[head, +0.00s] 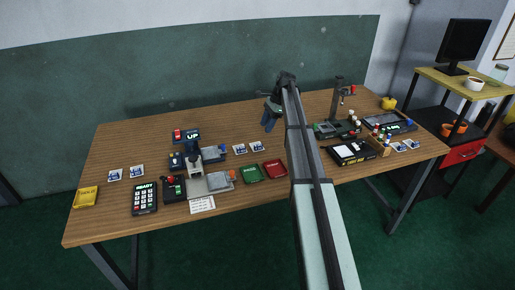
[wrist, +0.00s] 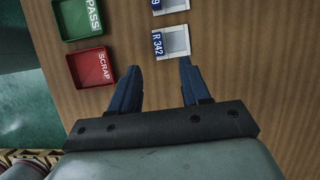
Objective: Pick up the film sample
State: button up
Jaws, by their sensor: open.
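Several small white film samples with blue labels lie on the wooden table (head: 110,155). One pair, a left sample (head: 239,149) and a right sample (head: 255,147), lies behind the green and red trays. In the wrist view a sample labelled R 342 (wrist: 172,42) lies just beyond my fingertips, with another sample (wrist: 170,5) cut off by the top edge. My gripper (wrist: 158,68) is open and empty, its blue fingers apart above bare wood. In the head view my gripper (head: 270,122) hangs to the right of that pair.
The green PASS tray (wrist: 78,18) and red SCRAP tray (wrist: 91,67) are left of the fingers. A microscope-like device (head: 193,160) and a keypad (head: 144,197) stand left. A stand (head: 338,105) and black-and-white box (head: 350,152) are right. A yellow tray (head: 85,197) is far left.

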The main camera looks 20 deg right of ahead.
send_over(259, 145)
jog(key=d, duration=0.2)
jog(key=f, duration=0.4)
jog(key=shift+w+f, duration=0.3)
jog(key=shift+f, duration=0.05)
jog(key=shift+s+x, duration=0.2)
jog(key=shift+x, duration=2.4)
jog(key=shift+d, duration=0.15)
jog(key=shift+c, duration=0.2)
grip_shut()
